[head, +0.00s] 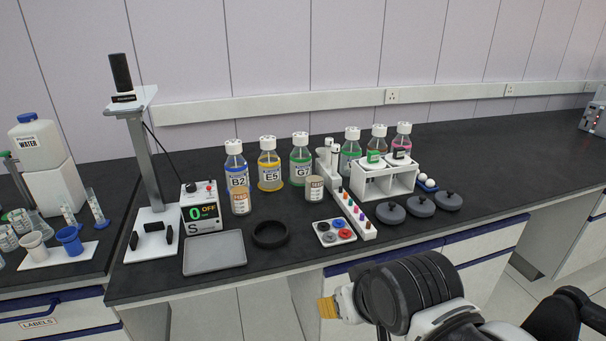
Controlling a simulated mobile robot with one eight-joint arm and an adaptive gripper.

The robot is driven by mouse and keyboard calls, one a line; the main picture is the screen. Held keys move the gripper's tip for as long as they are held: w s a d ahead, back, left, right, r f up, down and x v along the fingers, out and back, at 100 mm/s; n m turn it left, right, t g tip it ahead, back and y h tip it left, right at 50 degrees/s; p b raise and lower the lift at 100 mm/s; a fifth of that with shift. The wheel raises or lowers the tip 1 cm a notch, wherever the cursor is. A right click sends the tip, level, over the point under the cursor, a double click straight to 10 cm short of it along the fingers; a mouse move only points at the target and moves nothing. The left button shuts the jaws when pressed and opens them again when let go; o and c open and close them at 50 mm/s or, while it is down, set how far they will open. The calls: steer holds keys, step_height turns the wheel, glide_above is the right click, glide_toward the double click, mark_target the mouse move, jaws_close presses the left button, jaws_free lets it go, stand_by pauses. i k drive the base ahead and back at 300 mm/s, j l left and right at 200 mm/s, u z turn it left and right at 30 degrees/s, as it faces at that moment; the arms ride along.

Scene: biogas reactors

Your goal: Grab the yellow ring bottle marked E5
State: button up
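The bottle marked E5 (269,172) stands upright on the dark bench top, in the back row. It is clear with a white cap, a yellow band around its label and a yellow base. The blue bottle marked B2 (236,165) stands close on its left, and the green bottle marked G7 (300,167) on its right. Part of my arm shows at the bottom right, in front of the bench and well apart from the bottle. I cannot make out any gripper fingers in this view.
Cork-topped jars (241,201) (315,189) stand in front of the bottles. A black ring dish (270,234), a grey tray (215,252) and a white rack (385,182) are nearby. A stand with a display box (201,206) is left. Bare bench lies directly before E5.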

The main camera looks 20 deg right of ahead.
mark_target(269, 162)
steer(key=i+j+z, duration=0.2)
steer(key=i+j, duration=0.2)
steer(key=i, duration=0.2)
steer(key=i+j+z, duration=0.15)
steer(key=i+j, duration=0.35)
steer(key=i, duration=0.1)
